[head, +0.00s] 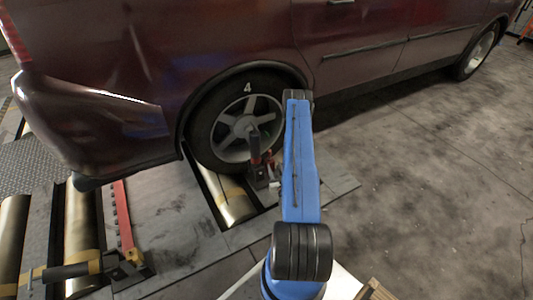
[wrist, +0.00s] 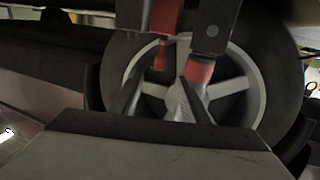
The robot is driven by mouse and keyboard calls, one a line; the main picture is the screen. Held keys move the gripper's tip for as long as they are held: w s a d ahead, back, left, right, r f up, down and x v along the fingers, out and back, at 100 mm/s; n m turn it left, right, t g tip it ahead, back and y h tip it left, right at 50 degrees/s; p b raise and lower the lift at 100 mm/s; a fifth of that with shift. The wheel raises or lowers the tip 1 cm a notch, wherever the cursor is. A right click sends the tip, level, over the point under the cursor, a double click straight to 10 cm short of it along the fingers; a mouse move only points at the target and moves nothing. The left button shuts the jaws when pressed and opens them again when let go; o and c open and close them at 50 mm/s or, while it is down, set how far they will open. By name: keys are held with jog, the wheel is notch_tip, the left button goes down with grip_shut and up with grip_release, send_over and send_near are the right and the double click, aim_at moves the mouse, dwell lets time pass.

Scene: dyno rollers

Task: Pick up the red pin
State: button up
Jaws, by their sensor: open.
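In the head view, a small red and black upright piece (head: 254,149) stands in front of the car's rear wheel, close to the end of my arm. In the wrist view, my gripper (wrist: 169,62) is open, with its two grey fingers pointing toward the wheel. A red part (wrist: 165,17) hangs at the top, with a short red stub (wrist: 159,58) below it, near the fingertips. A red collar (wrist: 199,71) under a dark bar shows by the right finger. I cannot tell which of these red pieces is the pin, or whether the fingers touch any.
The dark red car (head: 230,45) stands with its wheel (head: 213,130) on a metal roller (head: 231,198). A red bar (head: 122,215) and a black handle (head: 66,271) lie at lower left. Open floor (head: 440,180) stretches to the right.

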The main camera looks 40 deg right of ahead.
aim_at(269, 155)
jog(key=x, duration=1.6)
jog(key=shift+w, duration=0.25)
grip_shut()
